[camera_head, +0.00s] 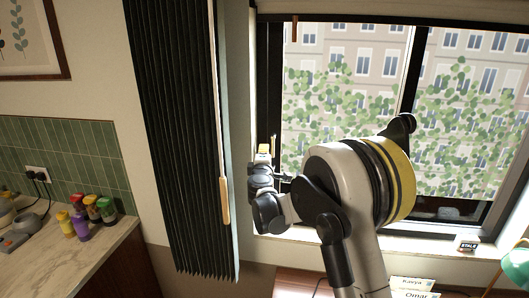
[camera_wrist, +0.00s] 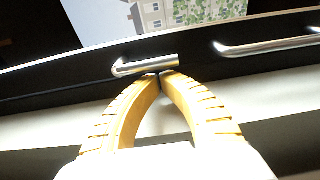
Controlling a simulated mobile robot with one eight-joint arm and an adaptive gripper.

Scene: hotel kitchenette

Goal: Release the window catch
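The window (camera_head: 345,100) has a black frame, and trees and a building show behind its glass. In the wrist view a short silver lever, which looks like the catch (camera_wrist: 140,66), sits on the dark frame. My gripper (camera_wrist: 161,74) has yellow ribbed fingers that meet at the tips, right at the lever's lower edge. Nothing shows between them; whether they touch the lever I cannot tell. In the head view my gripper (camera_head: 264,152) is at the left side of the window, mostly hidden by my wrist, and the catch cannot be made out.
A longer silver bar (camera_wrist: 268,45) is to the right of the lever. A dark pleated curtain (camera_head: 180,130) hangs left of the window. A counter (camera_head: 75,255) with several colourful jars is at lower left. A box (camera_head: 467,246) stands on the sill, and a green lamp (camera_head: 517,268) at lower right.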

